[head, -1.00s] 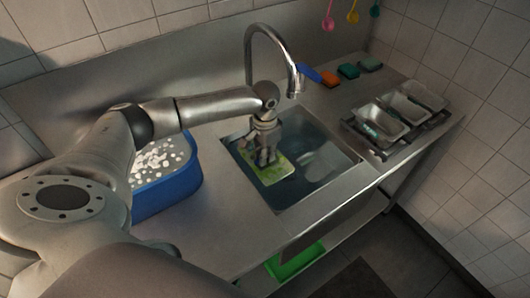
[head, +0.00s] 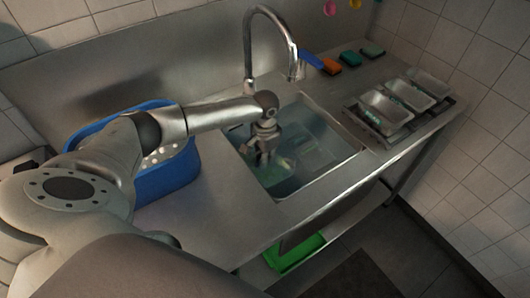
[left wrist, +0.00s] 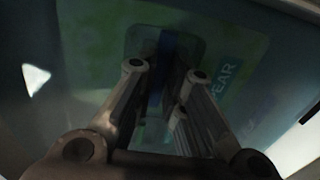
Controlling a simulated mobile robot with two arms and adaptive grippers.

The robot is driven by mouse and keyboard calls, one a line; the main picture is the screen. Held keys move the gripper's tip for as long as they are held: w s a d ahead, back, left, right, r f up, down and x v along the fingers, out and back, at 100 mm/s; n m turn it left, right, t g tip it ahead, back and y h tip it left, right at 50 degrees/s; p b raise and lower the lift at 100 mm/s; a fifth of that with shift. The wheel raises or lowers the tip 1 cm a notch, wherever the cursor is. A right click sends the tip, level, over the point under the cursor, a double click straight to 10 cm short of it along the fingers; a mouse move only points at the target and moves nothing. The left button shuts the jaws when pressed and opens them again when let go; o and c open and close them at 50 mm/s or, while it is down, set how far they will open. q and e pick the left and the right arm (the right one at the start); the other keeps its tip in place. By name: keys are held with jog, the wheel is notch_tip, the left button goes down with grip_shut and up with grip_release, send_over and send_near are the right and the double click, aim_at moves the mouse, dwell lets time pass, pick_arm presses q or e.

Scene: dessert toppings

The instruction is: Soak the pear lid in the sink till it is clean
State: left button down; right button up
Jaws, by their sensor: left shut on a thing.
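The pear lid (left wrist: 226,78) is a green and light-blue panel with the word PEAR, seen dim and close in the left wrist view. In the head view the lid (head: 284,169) shows as a faint green shape under the water in the sink (head: 318,186). My left gripper (head: 264,155) reaches down into the sink and is shut on the lid. In the left wrist view its fingers (left wrist: 160,88) close around a blue upright part at the lid's middle. How clean the lid is cannot be told through the water.
A tall faucet (head: 249,45) stands behind the sink. A blue bin (head: 172,181) with white pieces is left of it. Orange (head: 330,66), teal (head: 350,59) and grey-green sponges lie back right. Metal trays (head: 386,110) sit in a rack at right. A green item (head: 294,252) is below the counter.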

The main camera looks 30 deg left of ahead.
pick_arm(q)
jog(key=shift+f+b, duration=0.9)
jog(key=shift+f, duration=1.3)
jog(key=c, duration=1.4)
grip_release()
jog(key=shift+c, duration=0.2)
jog(key=shift+r, duration=0.1)
notch_tip(320, 180, up, 16)
jog(key=p, duration=1.7)
jog(key=shift+d, duration=0.1)
